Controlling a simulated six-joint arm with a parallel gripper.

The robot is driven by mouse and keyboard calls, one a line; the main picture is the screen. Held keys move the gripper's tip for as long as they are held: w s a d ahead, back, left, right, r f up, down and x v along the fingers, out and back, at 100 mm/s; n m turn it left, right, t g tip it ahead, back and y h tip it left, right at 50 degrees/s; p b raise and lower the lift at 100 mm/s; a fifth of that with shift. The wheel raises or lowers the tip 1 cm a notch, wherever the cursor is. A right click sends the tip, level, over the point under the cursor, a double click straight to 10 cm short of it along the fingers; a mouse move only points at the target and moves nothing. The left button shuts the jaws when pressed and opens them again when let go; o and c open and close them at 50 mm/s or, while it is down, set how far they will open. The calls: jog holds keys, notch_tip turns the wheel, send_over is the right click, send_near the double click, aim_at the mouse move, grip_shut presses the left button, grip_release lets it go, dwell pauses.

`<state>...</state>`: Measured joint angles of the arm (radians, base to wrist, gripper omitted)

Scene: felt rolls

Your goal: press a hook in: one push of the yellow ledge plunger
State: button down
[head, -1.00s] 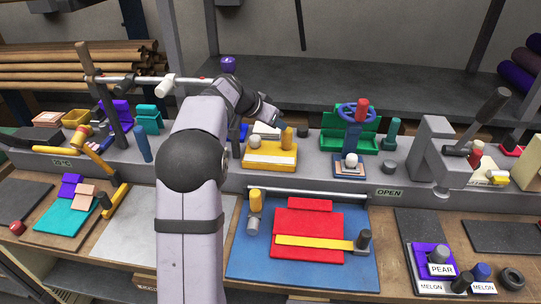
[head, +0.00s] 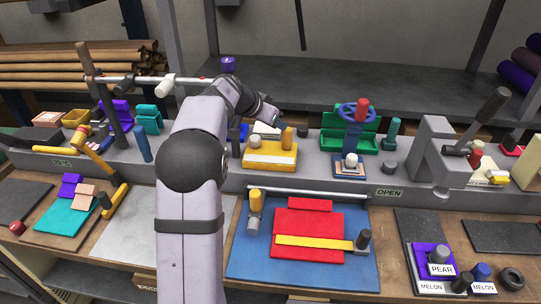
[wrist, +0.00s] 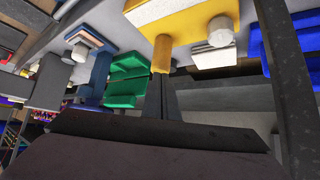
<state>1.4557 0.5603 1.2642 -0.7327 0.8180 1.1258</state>
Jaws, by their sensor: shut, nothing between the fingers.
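The yellow plunger (head: 288,138) is a short upright post at the right end of a yellow block (head: 268,158) on the grey ledge. A white ball knob (head: 255,141) stands at the block's left. My gripper (head: 278,125) is beside the plunger's top, at its upper left, with its tips hard to make out. In the wrist view the yellow post (wrist: 161,52) stands right at the tips of my shut, empty fingers (wrist: 160,78). Whether they touch it I cannot tell. My arm hides part of the ledge left of the block.
A blue-wheeled press (head: 355,115) with a red handle and a green tray (head: 370,144) stand right of the plunger. A grey lever press (head: 437,150) is farther right. Below the ledge, a blue mat (head: 245,265) holds red and yellow felt.

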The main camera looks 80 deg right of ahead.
jog(key=shift+f+b, duration=1.8)
jog(key=shift+b, duration=0.05)
jog(key=shift+r, duration=0.1)
jog(key=shift+r+p, duration=0.85)
jog(key=shift+r, duration=0.6)
jog(key=shift+r, duration=0.15)
notch_tip(320, 180, up, 5)
jog(key=p, duration=0.4)
send_over(284, 136)
jog(key=w+a, duration=0.2)
jog(key=shift+s+d, duration=0.1)
jog(key=shift+s, duration=0.1)
jog(key=b+v, duration=0.2)
jog(key=v, duration=0.5)
jog(key=shift+b, duration=0.4)
jog(key=shift+w, duration=0.1)
